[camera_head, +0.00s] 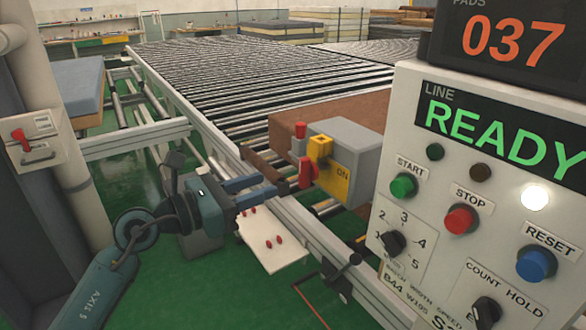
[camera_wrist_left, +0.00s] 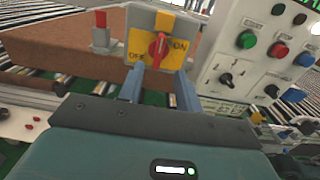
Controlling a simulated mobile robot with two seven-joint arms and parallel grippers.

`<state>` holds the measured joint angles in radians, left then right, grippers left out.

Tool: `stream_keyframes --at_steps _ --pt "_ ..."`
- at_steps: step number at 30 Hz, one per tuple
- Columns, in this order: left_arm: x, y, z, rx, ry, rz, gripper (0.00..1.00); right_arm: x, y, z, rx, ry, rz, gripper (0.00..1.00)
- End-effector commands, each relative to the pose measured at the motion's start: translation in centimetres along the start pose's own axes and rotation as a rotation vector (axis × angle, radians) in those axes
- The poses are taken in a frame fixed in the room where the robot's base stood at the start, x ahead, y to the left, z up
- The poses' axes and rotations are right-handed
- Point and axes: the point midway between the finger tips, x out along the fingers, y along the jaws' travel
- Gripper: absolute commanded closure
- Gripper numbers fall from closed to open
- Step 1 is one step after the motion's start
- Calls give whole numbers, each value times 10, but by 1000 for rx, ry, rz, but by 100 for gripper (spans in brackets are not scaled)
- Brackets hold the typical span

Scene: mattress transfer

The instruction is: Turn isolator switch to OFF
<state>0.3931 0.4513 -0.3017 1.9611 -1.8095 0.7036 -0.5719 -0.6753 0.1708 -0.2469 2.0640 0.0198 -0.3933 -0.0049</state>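The isolator switch is a grey box (camera_head: 348,140) with a yellow plate and a red rotary handle (camera_head: 306,171), beside the roller conveyor. In the left wrist view the red handle (camera_wrist_left: 158,48) stands near upright between the OFF and ON labels. The ON label also shows in the head view. My left gripper (camera_head: 268,190) is open, its two blue fingers pointing at the switch. In the left wrist view the fingertips (camera_wrist_left: 158,74) lie just below the handle, one on each side, with nothing between them. I cannot tell whether they touch the box. My right gripper is not in view.
A control panel (camera_head: 455,258) with a READY display and several buttons and knobs stands close at the right. A brown slab (camera_head: 283,127) lies behind the switch on the roller conveyor (camera_head: 240,70). A white plate with red knobs (camera_head: 283,257) sits below my left gripper.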

Motion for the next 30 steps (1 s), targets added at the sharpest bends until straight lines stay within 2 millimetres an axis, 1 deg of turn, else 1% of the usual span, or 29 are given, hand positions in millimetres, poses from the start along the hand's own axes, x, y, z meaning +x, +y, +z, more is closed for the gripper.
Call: stream_keyframes --at_steps 1,6,9,12,17,24,26,30 --pt "13 0 4 -4 -4 -1 65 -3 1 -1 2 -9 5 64" --pt "46 0 3 -4 -4 -1 65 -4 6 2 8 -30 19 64" --pt "61 0 2 -6 -4 0 65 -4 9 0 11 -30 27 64" --pt "72 0 1 -4 -2 0 65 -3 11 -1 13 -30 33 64" --pt "79 0 0 -3 -1 1 65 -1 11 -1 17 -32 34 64" --pt "79 0 0 -3 -2 1 65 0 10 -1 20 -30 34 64" --pt "79 0 0 -3 -2 1 70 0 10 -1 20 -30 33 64" --pt "79 0 0 -4 -2 1 81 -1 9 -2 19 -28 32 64"
